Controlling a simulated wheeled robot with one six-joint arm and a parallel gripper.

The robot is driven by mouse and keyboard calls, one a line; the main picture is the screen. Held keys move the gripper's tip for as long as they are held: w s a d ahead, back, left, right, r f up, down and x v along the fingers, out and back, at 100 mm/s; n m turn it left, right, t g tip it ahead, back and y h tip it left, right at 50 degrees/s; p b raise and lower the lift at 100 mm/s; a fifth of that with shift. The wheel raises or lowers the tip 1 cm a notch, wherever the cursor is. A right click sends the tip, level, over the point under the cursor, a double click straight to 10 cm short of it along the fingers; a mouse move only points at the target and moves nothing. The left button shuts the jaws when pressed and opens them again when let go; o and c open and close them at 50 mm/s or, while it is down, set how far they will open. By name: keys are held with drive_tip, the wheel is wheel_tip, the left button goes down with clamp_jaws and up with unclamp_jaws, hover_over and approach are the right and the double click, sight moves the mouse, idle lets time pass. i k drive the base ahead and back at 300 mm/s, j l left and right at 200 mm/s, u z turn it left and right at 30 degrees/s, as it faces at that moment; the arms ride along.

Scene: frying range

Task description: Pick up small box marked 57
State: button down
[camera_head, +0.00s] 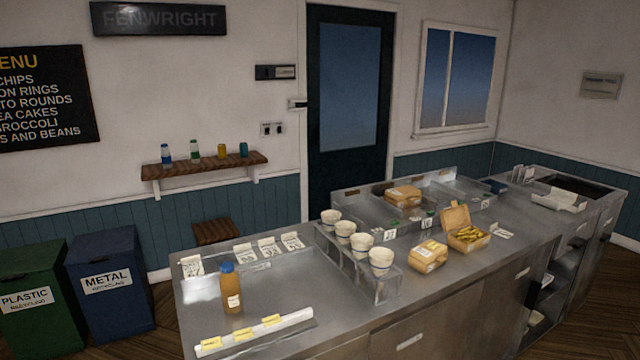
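Several small yellow-brown boxes are on the steel counter. One closed box (428,257) with a pale label stands near the counter's front edge. An open box (467,238) with its lid raised and yellow food inside stands just right of it. Another closed box (403,196) sits further back in the steel well. The markings on these boxes are too small to read, so I cannot tell which is marked 57. My gripper is not in view.
The steel counter (340,318) holds several paper cups (345,228) in a rack, an orange bottle (231,290), printed slips (268,246) and a strip with yellow tags (255,333). Green (30,300) and blue (108,285) bins stand at left. Wood floor shows at lower right.

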sight(425, 269)
drive_tip(key=i+l+z, duration=0.1)
drive_tip(key=i+l, duration=0.65)
drive_tip(key=i+l+z, duration=0.1)
drive_tip(key=i+l, duration=0.6)
drive_tip(key=i, duration=0.2)
